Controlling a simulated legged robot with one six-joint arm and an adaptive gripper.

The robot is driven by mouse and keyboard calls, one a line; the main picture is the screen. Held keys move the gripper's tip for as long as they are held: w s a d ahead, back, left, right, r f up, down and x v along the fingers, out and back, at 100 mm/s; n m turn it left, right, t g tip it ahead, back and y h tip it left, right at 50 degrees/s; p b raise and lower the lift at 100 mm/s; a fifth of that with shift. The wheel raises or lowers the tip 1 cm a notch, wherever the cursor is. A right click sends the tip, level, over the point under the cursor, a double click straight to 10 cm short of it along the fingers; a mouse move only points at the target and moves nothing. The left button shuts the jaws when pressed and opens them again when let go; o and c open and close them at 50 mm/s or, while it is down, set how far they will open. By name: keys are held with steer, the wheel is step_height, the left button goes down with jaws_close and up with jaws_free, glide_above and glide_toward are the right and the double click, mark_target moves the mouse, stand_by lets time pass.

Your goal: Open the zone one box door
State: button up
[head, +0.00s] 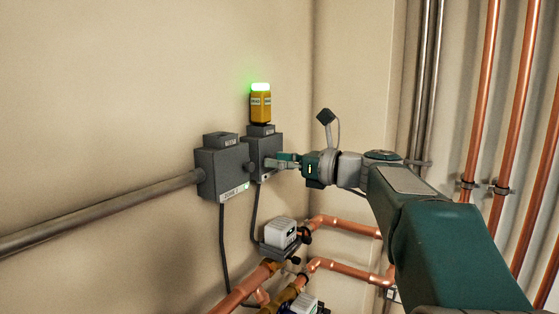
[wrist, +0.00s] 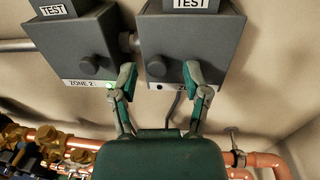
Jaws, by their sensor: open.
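Two grey boxes hang side by side on the wall. The right box (head: 262,145) has a label starting "ZO", the rest hidden by a finger, so its number cannot be read; it also shows in the wrist view (wrist: 205,45). Its door looks shut, and a round dark knob (wrist: 157,68) stands out from the lower left of its front. My gripper (head: 272,161) is open in front of this box. In the wrist view my gripper (wrist: 158,75) has one finger on each side of the knob; whether either touches it I cannot tell.
The left box (head: 221,172), marked "ZONE 2" in the wrist view, has a green light and its own knob (wrist: 89,66). A yellow unit (head: 260,106) glowing green stands above the right box. Copper pipes (head: 345,226) and a white device (head: 280,233) lie below.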

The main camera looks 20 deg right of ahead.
jaws_close()
stand_by(0.5)
stand_by(1.2)
jaws_free()
steer(key=shift+d, duration=0.1)
